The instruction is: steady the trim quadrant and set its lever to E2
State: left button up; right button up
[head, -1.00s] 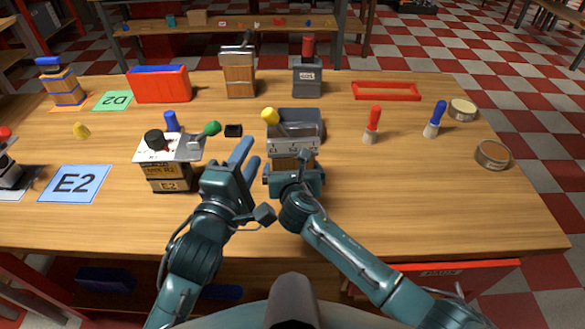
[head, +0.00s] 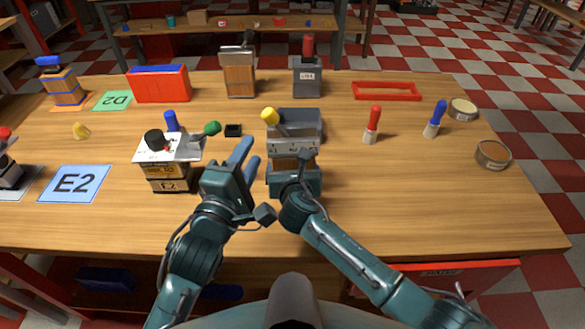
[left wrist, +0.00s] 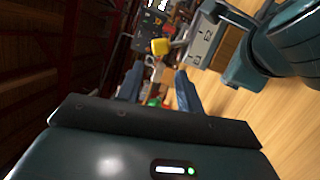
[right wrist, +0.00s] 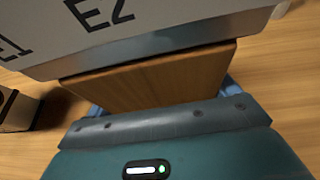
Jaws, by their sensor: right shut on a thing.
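The trim quadrant (head: 292,146) stands at the table's middle: a grey plate over a wooden block. Its lever has a yellow knob (head: 269,116) and leans to the left in the head view. The marks E1 and E2 show on its plate (right wrist: 150,35) in the right wrist view. My right gripper (head: 295,172) is shut on the wooden block (right wrist: 150,80), below the plate. My left gripper (head: 245,158) is open and empty, left of the quadrant and apart from it. In the left wrist view the yellow knob (left wrist: 160,46) shows beyond the fingertips.
A second lever box (head: 168,165) with a green knob stands just left of my left gripper. A blue E2 card (head: 74,184) lies farther left. Red-handled (head: 372,125) and blue-handled (head: 435,119) tools stand at the right. The table's front right is clear.

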pick_arm(q)
jog(key=shift+o, duration=0.4)
jog(key=shift+o, duration=0.7)
jog(key=shift+d, duration=0.1)
jog(key=shift+o, duration=0.2)
jog(key=shift+w+d+r+m+h, duration=0.1)
jog(key=shift+d+r+m+h, duration=0.1)
jog(key=shift+m+h, duration=0.4)
jog(key=m+g+h, duration=0.5)
jog(key=m+h, duration=0.2)
jog(key=m, duration=1.3)
send_near(270, 120)
jog(key=w, duration=0.1)
jog(key=x, duration=1.2)
jog(key=shift+f, duration=0.4)
jog(key=shift+c, duration=0.6)
